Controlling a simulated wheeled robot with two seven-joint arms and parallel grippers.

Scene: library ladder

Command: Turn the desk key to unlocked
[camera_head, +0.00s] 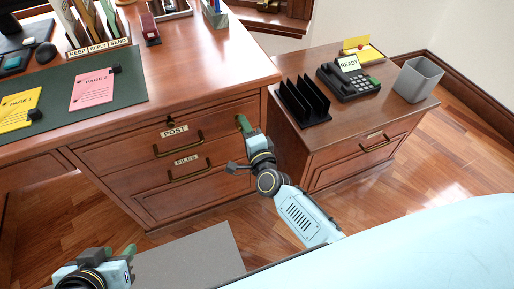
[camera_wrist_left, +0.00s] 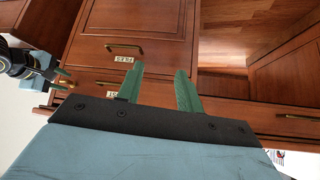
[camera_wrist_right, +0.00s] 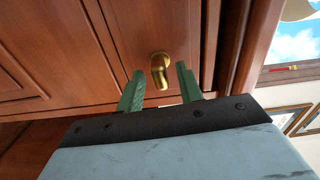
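A brass key-like piece (camera_wrist_right: 160,68) sticks out of a wooden panel in the right wrist view. It appears to be the desk key; its rounded grip points down in that view. My right gripper (camera_wrist_right: 159,78) is open, with one green finger on each side of the brass piece and no visible contact. In the head view my right gripper (camera_head: 243,123) is at the right end of the desk front, hiding the brass piece. My left gripper (camera_head: 122,251) is low at the bottom left, away from the desk; its fingers are apart and empty in the left wrist view (camera_wrist_left: 160,75).
The desk (camera_head: 205,65) has POST (camera_head: 174,131) and FILES (camera_head: 187,160) drawers with brass handles, both closed. A side cabinet (camera_head: 345,130) at right carries a black rack (camera_head: 303,103), a telephone (camera_head: 350,82) and a grey bin (camera_head: 417,80). Floor shows between desk and cabinet.

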